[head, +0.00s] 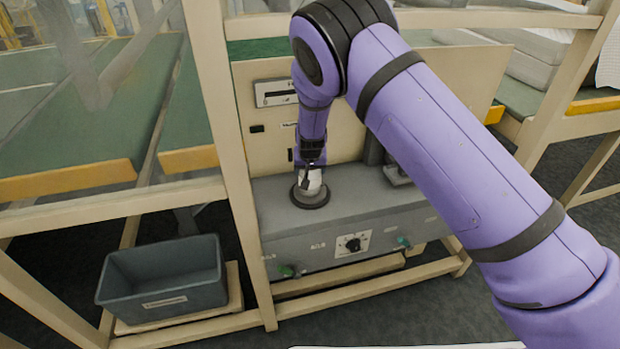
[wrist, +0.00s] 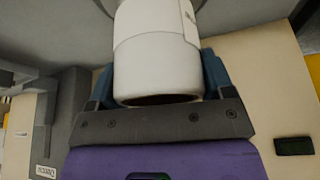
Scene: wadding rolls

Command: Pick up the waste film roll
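The waste film roll (head: 311,181) is a white cylinder, standing upright on a round dark disc (head: 310,196) on top of a grey machine (head: 340,225) in the head view. In the wrist view the white roll (wrist: 155,50) is large, with its dark hollow end towards my palm. My gripper (head: 309,176) is down at the roll. In the wrist view its blue fingers lie close along both sides of the roll. The roll covers their inner faces, so I cannot tell whether they press on it.
A dark blue-grey bin (head: 165,280) stands low at the left, on a wooden base. A beige frame post (head: 232,150) rises between the bin and the machine. A beige panel (head: 262,130) stands behind the roll. Green-topped tables (head: 60,150) are at the left.

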